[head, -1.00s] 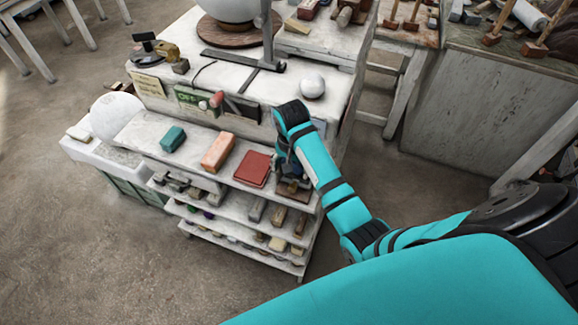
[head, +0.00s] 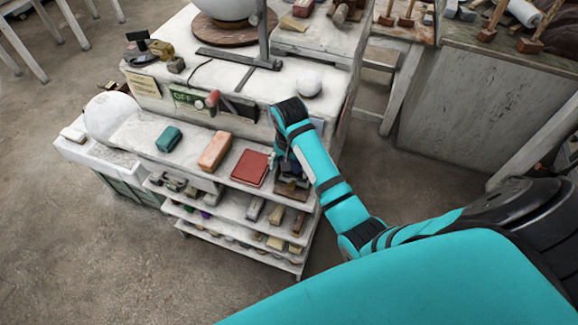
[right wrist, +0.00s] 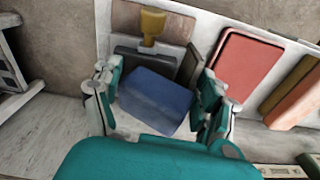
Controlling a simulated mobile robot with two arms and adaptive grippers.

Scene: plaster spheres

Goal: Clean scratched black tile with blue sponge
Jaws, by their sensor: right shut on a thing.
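A blue sponge (right wrist: 157,98) sits between the two fingers of my right gripper (right wrist: 158,105) in the right wrist view, and the gripper is shut on it. Behind the sponge is a dark grey flat piece (right wrist: 130,57) with a yellow-handled tool (right wrist: 152,27) at it. I cannot tell if this dark piece is the black tile or part of the tool, and no scratches can be made out. In the head view my right gripper is at the right end of the upper shelf, mostly hidden by my arm. My left gripper is not in view.
On the same shelf lie a red tile (head: 250,168), an orange block (head: 215,151) and a teal block (head: 168,139). Lower shelves hold several small items. Above stands a worktop (head: 215,70) with a white ball (head: 308,86) and a metal stand.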

